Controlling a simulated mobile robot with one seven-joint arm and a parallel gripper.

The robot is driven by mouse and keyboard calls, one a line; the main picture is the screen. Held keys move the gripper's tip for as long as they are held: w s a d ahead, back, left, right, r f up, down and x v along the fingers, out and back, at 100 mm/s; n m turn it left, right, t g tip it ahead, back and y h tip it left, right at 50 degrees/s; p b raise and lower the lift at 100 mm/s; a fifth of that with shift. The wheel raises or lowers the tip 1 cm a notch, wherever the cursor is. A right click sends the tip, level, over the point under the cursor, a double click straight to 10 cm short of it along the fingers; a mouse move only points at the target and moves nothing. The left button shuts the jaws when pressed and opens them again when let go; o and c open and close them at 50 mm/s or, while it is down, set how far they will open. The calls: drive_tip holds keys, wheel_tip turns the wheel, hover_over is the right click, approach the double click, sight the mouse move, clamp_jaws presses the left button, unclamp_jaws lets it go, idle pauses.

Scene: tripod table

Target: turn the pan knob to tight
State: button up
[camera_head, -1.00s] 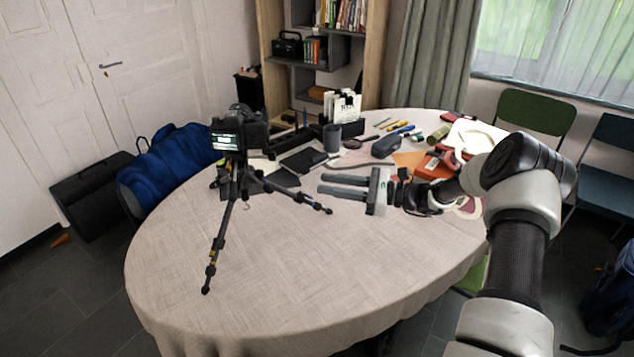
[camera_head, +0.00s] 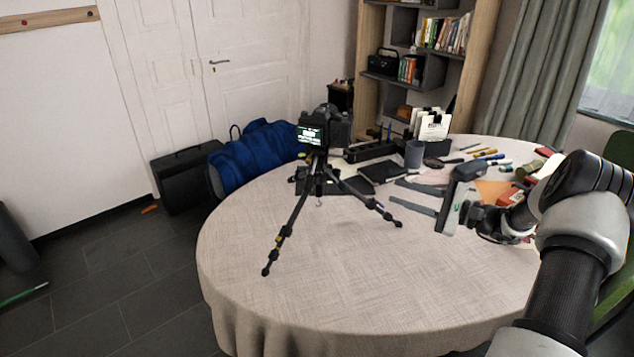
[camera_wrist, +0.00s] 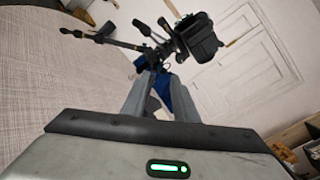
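A black tripod (camera_head: 286,236) stands on the table, its legs spread, with a black camera (camera_head: 325,130) on top, its lit screen facing me. The pan knob is too small to make out. My gripper (camera_head: 394,192) is to the right of the tripod, apart from it, its two grey fingers pointing left. In the wrist view the fingers (camera_wrist: 158,80) are apart with nothing held between them. Beyond them the camera (camera_wrist: 203,40) and a tripod leg (camera_wrist: 128,44) show, sideways in the picture.
The round table (camera_head: 330,290) has a pale cloth and is clear at the front. Behind the tripod lie a dark flat case (camera_head: 382,172), a grey cup (camera_head: 414,153) and several tools. A blue bag (camera_head: 255,155) is on the floor behind the table's left.

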sight(339, 173)
drive_tip(key=x, duration=1.7)
drive_tip(key=shift+w+b, duration=0.15)
drive_tip(key=shift+b, duration=0.2)
clamp_jaws()
drive_tip(key=shift+r+m+p, duration=0.15)
drive_tip(key=shift+m+p, duration=0.4)
drive_tip(key=shift+m, duration=0.55)
drive_tip(key=m, duration=0.2)
drive_tip(key=shift+m+p, duration=0.3)
drive_tip(key=shift+p, duration=0.05)
unclamp_jaws()
